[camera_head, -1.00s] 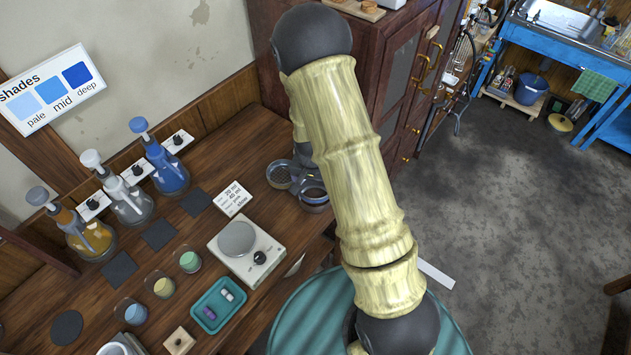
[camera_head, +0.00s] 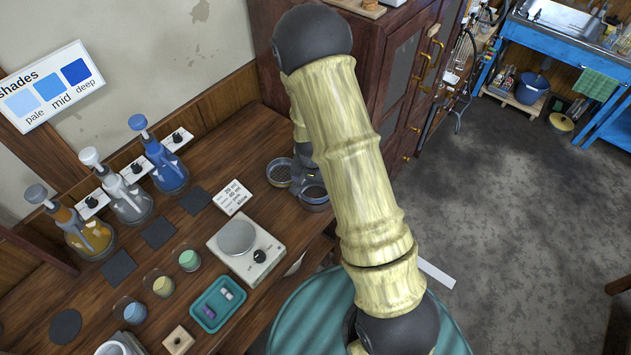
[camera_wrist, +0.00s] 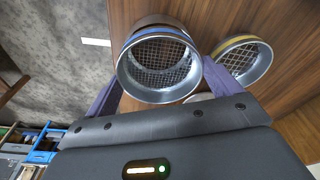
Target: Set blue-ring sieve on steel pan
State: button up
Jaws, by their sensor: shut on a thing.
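The blue-ring sieve (camera_wrist: 158,62), a round metal sieve with a mesh floor and a thin blue band, is between the two purple fingers of my gripper (camera_wrist: 161,78) in the wrist view. The fingers are shut on its sides. In the head view the sieve (camera_head: 314,196) shows partly below my gripper (camera_head: 303,172), at the table's right end. I cannot tell whether it touches the table. A pale round edge (camera_wrist: 199,97) shows partly behind the sieve in the wrist view; I cannot tell whether it is the steel pan.
A yellow-ring sieve (camera_wrist: 246,60) stands close beside the held one, also in the head view (camera_head: 280,173). A white card (camera_head: 232,197), a scale (camera_head: 247,248) and a teal tray (camera_head: 218,303) are nearer on the table. A dark cabinet (camera_head: 375,70) stands behind.

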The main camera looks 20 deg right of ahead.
aim_at(315, 190)
jog(key=shift+f, duration=0.2)
jog(key=o, duration=0.8)
jog(key=shift+c, duration=0.2)
notch_tip(315, 190, up, 9)
jog(key=p, duration=0.6)
jog(key=shift+p, duration=0.35)
